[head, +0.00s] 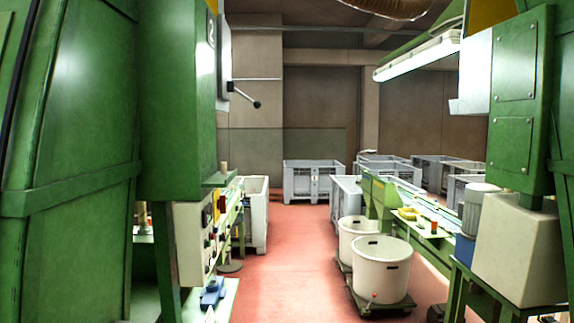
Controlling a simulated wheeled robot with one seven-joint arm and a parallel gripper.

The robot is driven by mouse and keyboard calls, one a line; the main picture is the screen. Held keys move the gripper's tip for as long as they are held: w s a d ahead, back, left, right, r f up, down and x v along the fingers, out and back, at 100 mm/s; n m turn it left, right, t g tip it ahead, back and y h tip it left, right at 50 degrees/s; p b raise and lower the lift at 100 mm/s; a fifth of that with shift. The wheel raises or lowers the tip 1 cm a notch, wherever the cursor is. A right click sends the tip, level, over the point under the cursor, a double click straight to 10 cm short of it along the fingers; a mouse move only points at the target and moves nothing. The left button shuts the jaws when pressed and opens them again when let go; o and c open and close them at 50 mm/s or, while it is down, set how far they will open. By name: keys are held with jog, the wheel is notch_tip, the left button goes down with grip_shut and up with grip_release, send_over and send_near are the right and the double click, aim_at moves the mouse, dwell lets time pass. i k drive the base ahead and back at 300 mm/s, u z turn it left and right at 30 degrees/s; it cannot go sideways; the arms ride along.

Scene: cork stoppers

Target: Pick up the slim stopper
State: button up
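I cannot make out a slim stopper for certain in the head view. A small tan upright piece (224,172) shows by the green ledge of the left machine, too small to identify. A small orange-brown piece (434,227) stands on the right-hand bench, also too small to identify. My gripper is not in view.
A red floor aisle (290,255) runs clear between green machines left (178,95) and right (520,100). Two white tubs (381,272) stand on low dollies right of the aisle. Grey crates (313,181) stand at the back. A control box (193,243) juts out at left.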

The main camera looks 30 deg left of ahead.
aim_at(224, 164)
jog(key=u, duration=0.1)
jog(key=i, duration=1.75)
jog(key=u, duration=1.35)
jog(key=i, duration=0.85)
jog(key=u, duration=0.9)
